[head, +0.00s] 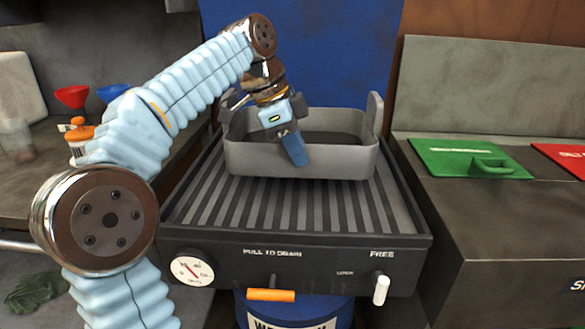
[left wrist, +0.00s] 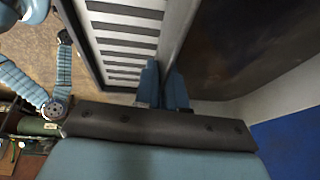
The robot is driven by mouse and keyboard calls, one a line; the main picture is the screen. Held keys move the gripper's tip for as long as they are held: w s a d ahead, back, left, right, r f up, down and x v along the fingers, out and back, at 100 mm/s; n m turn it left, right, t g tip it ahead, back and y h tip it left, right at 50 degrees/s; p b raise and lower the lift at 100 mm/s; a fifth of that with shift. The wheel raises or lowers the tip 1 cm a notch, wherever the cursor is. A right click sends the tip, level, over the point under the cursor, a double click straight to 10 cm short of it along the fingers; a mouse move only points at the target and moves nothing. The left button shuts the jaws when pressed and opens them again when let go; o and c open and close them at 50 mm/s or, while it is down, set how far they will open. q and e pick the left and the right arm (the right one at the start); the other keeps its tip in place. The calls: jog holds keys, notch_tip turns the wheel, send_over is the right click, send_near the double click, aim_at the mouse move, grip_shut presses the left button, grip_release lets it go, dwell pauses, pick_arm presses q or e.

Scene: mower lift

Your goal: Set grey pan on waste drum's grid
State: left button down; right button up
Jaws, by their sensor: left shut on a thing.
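The grey pan (head: 245,160) is a rectangular tub with raised end tabs and a dark inside. It is over the rear part of the ribbed grid (head: 300,212), looking level; I cannot tell whether its base touches the bars. My left gripper (head: 293,150) is shut on the pan's near wall, pointing down over it. In the left wrist view its fingers (left wrist: 163,90) straddle the pan's wall (left wrist: 183,35), with the grid (left wrist: 125,45) to the left. The blue waste drum (head: 320,308) shows below the grid's housing. My right gripper is not in view.
The housing front carries a dial (head: 193,270), an orange handle (head: 271,295) and a white lever (head: 381,290) by "FREE". A green plate (head: 470,158) and a red plate (head: 565,155) lie on the right bench. Funnels (head: 72,97) and bottles stand at left. The grid's front is clear.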

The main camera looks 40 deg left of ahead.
aim_at(290, 163)
pick_arm(q)
jog(key=shift+a+f, duration=0.2)
jog(key=shift+s+a+f, duration=0.1)
jog(key=shift+a+f, duration=0.05)
jog(key=shift+f, duration=0.8)
jog(key=shift+s+a+f, duration=0.1)
jog(key=shift+f, duration=0.8)
jog(key=c, duration=1.7)
grip_release()
jog(key=shift+f, duration=0.2)
jog(key=o, duration=0.5)
jog(key=shift+r, duration=0.1)
jog(key=shift+v, duration=6.05)
